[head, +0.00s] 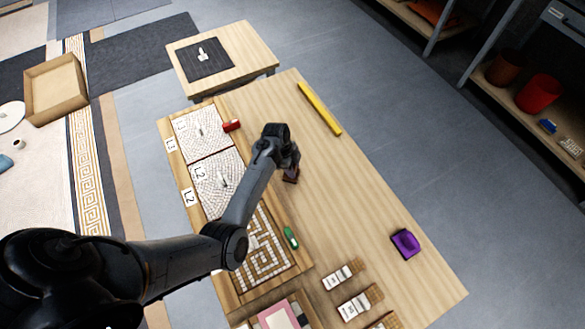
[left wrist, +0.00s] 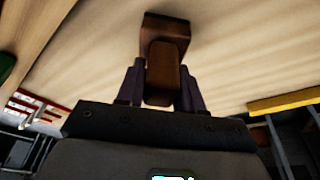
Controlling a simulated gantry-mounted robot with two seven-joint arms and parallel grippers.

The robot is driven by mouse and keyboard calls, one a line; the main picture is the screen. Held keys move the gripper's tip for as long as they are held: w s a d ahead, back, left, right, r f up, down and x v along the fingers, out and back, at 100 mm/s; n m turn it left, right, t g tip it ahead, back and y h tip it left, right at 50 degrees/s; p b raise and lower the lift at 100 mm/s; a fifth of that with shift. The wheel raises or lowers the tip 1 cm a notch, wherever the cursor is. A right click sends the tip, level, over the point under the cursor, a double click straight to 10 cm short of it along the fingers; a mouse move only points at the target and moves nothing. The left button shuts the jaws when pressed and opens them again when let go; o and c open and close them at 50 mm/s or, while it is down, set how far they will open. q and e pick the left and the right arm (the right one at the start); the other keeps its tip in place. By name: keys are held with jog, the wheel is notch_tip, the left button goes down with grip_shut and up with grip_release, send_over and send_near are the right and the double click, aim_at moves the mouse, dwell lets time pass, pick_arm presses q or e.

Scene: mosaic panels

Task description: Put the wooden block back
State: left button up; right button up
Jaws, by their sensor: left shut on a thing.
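My left gripper (head: 291,164) is over the middle of the wooden table, to the right of the mosaic panels. In the left wrist view the gripper (left wrist: 161,75) is shut on a dark brown wooden block (left wrist: 166,32), with one dark finger on each side of it. The block's wider far end sticks out past the fingertips. In the head view only a small reddish-brown part of the block (head: 291,178) shows below the gripper. I cannot tell whether the block touches the table. My right gripper is in neither view.
The mosaic panels (head: 217,176) lie along the table's left side, with a red block (head: 232,125) and a green one (head: 291,237) beside them. A yellow bar (head: 320,108), a purple block (head: 405,243) and tile strips (head: 341,275) lie on the table (head: 350,190). Its middle right is clear.

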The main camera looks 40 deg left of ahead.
pick_arm(q)
jog(key=shift+w, duration=0.1)
jog(key=shift+f, duration=0.1)
jog(key=o, duration=1)
jog(key=shift+o, duration=0.2)
jog(key=p+v, duration=0.4)
jog(key=v, duration=0.8)
jog(key=s+r+n+y, duration=0.1)
jog(key=s+n+y, duration=0.3)
jog(key=s, duration=0.5)
jog(key=s+d+r+n+t, duration=0.1)
jog(key=s+d+r+n, duration=0.2)
jog(key=s+d, duration=0.4)
jog(key=s+d+r+n+t+h, duration=0.1)
jog(key=s+d+r+n, duration=0.3)
jog(key=s+d, duration=0.3)
jog(key=shift+s+r, duration=0.15)
jog(key=shift+s, duration=0.85)
